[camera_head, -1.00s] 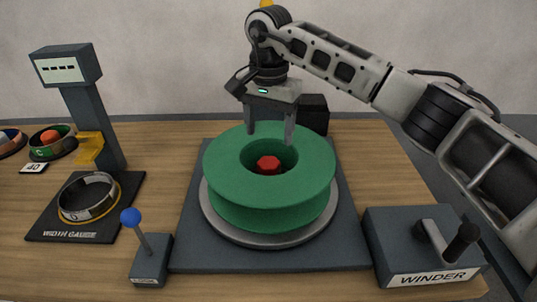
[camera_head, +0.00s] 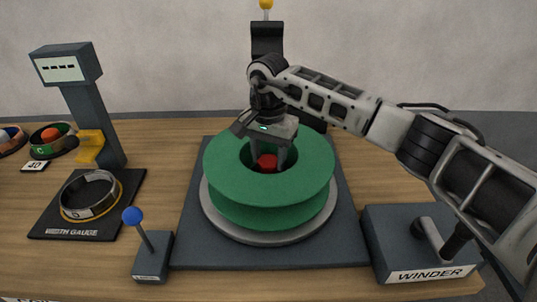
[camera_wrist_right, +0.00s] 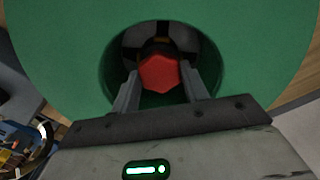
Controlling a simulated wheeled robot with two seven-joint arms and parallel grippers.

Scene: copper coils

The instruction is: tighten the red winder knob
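The red winder knob (camera_head: 267,162) sits down in the central hole of the green spool (camera_head: 240,190), which lies flat on a round grey plate. My right gripper (camera_head: 268,160) reaches down into the hole from above. In the right wrist view the knob (camera_wrist_right: 159,74) is a red, faceted cap between the tips of the two fingers (camera_wrist_right: 160,85). The fingers stand apart, one on each side of the knob; whether they touch it is unclear. My left gripper is not in view.
The winder box (camera_head: 420,245) with a black-handled crank stands at the right. A blue-topped lever (camera_head: 133,216) stands at front left. The width gauge (camera_head: 85,200) holds a ring at the left. A dark post (camera_head: 267,38) rises behind the spool.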

